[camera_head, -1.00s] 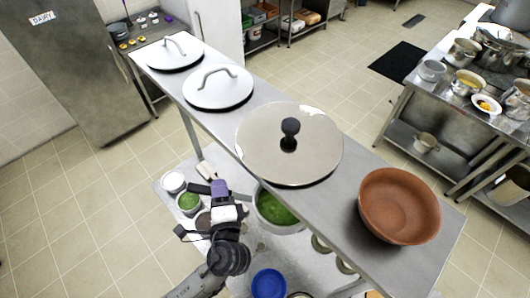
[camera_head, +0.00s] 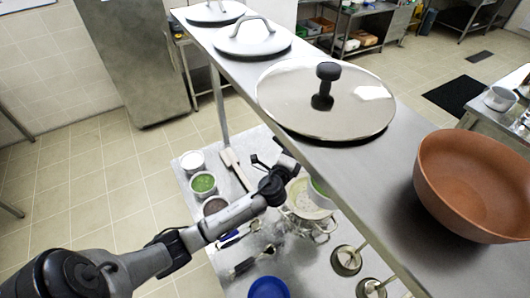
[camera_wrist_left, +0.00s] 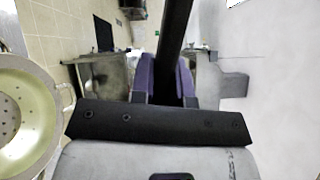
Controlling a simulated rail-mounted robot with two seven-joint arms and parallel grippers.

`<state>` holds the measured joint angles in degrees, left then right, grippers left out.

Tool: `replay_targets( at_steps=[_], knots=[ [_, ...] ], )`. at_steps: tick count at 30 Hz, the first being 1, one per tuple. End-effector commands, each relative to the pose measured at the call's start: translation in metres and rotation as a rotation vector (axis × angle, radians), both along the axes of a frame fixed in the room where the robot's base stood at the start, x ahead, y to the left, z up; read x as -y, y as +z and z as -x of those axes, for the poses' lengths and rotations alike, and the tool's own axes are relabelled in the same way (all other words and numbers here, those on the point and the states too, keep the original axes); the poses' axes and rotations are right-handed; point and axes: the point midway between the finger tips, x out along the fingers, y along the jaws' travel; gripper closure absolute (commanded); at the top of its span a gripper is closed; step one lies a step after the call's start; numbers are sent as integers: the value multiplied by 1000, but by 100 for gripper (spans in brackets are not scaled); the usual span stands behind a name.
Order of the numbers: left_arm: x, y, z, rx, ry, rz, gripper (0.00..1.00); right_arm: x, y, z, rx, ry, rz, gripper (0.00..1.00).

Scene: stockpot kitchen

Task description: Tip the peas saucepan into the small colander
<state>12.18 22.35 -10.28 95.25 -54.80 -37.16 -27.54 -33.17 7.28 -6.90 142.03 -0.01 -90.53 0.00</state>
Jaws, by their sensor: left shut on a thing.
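The peas saucepan (camera_head: 319,198) shows as a pale wall with a strip of green, partly hidden by the high shelf. The small colander (camera_head: 300,196) is a cream bowl with handles close beside and below it. In the left wrist view the colander (camera_wrist_left: 22,112) shows its holes at the left edge; I see no peas in that part. My left gripper (camera_wrist_left: 168,82) has its purple fingers shut on a black handle (camera_wrist_left: 177,30). In the head view the gripper is mostly hidden at the shelf's edge. The pan's tilt is hard to tell. My right gripper is not in view.
The steel shelf (camera_head: 345,185) overhangs the work, with lids and a terracotta bowl (camera_head: 480,185) on it. Small pots, including one with green contents (camera_head: 203,184), stand left on the lower table. A blue bowl (camera_head: 268,288) and loose utensils lie in front.

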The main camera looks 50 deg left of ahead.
Motion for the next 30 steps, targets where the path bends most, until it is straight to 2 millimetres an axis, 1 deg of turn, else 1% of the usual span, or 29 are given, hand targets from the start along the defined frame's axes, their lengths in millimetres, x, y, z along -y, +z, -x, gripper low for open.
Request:
replay_targets(
  at_steps=[1, 3, 6, 9, 13, 15, 18, 21, 30],
  knots=[
    [-23, -27, -8, 4, 3, 0, 100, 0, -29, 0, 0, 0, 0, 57],
    [-50, -45, -17, 4, 3, 0, 100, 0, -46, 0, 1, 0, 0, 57],
    [-85, -66, -25, 5, 1, 1, 100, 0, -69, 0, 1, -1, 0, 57],
    [-116, -81, -30, 7, 1, 2, 100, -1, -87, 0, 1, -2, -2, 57],
    [-147, -96, -33, 7, 0, 3, 100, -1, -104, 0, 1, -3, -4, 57],
    [-159, -101, -34, 7, 0, 3, 100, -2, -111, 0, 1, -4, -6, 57],
    [-171, -107, -34, 6, 0, 4, 100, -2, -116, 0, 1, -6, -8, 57],
    [-178, -109, -34, 6, -1, 3, 100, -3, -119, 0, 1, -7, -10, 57],
    [-181, -108, -34, 6, -1, 3, 100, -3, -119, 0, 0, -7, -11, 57]
  ],
)
